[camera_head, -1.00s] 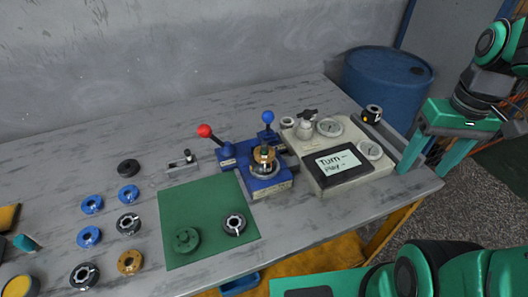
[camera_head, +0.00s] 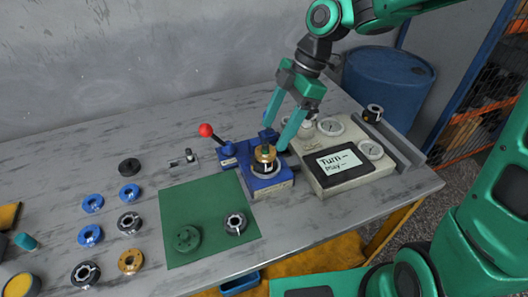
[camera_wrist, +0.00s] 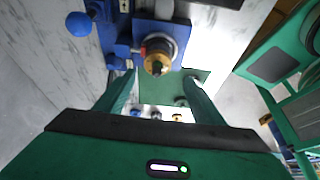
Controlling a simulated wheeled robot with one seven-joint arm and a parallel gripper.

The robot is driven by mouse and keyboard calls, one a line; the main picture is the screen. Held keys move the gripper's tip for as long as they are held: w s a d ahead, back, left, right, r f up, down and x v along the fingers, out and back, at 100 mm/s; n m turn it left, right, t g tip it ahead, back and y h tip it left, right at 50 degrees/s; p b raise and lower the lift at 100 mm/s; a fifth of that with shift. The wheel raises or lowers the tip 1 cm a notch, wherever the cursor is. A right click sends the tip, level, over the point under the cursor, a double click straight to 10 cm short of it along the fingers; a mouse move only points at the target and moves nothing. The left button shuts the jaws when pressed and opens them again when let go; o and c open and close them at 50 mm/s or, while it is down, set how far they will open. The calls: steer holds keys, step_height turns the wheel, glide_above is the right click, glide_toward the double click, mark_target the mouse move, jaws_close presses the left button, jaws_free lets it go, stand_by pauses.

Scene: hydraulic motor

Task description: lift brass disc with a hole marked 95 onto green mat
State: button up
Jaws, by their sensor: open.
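A brass disc (camera_head: 130,261) with a hole lies on the table left of the green mat (camera_head: 205,205). Another brass-coloured round piece (camera_head: 264,153) sits on the blue fixture (camera_head: 268,183); it also shows in the wrist view (camera_wrist: 157,65). No mark 95 is readable on either. My gripper (camera_head: 277,137) is open and empty, pointing down above the back of the blue fixture. In the wrist view the brass piece appears between and beyond the fingers. A green disc (camera_head: 187,239) and a black-and-silver ring (camera_head: 235,223) lie on the mat.
The fixture has a red-knobbed lever (camera_head: 206,130). A beige gauge panel with a screen (camera_head: 338,162) stands to its right. Several blue and dark rings lie left of the mat, including a black one (camera_head: 129,167). The mat's upper part is clear.

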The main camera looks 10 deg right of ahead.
mark_target(270, 150)
steer(key=shift+w+d+x, duration=0.1)
steer(key=shift+w+x, duration=0.05)
steer(key=shift+x, duration=0.85)
steer(key=shift+w+d+x, duration=0.1)
steer(key=shift+w+x, duration=0.05)
steer(key=shift+x, duration=0.9)
steer(key=shift+w+d+x, duration=0.1)
steer(key=shift+x, duration=0.9)
steer(key=shift+f, duration=0.15)
steer(key=c, duration=1.3)
